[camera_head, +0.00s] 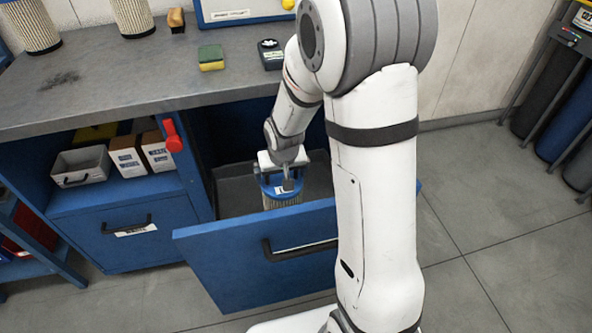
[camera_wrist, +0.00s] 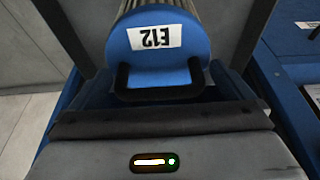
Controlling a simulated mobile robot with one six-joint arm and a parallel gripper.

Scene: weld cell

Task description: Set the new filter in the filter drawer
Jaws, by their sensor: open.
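The filter drawer (camera_head: 255,255) is pulled open below the bench, with a blue front and dark inside. A pleated filter with a blue cap (camera_head: 268,190) stands inside it, its lower part hidden by the drawer front. In the wrist view the blue cap (camera_wrist: 190,40) carries an upside-down "E12" label, and a black handle-like loop (camera_wrist: 160,92) shows at its near edge. My gripper (camera_head: 284,164) is open, right at the cap in the head view. I cannot tell whether its fingers touch the filter.
Two more filters (camera_head: 30,25) (camera_head: 132,14) stand on the bench (camera_head: 110,80), with a sponge (camera_head: 211,58) and a small dark device (camera_head: 271,54). An open shelf holds a grey bin (camera_head: 82,167) and boxes (camera_head: 127,160). Gas cylinders (camera_head: 560,115) stand far right. Floor right of the drawer is clear.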

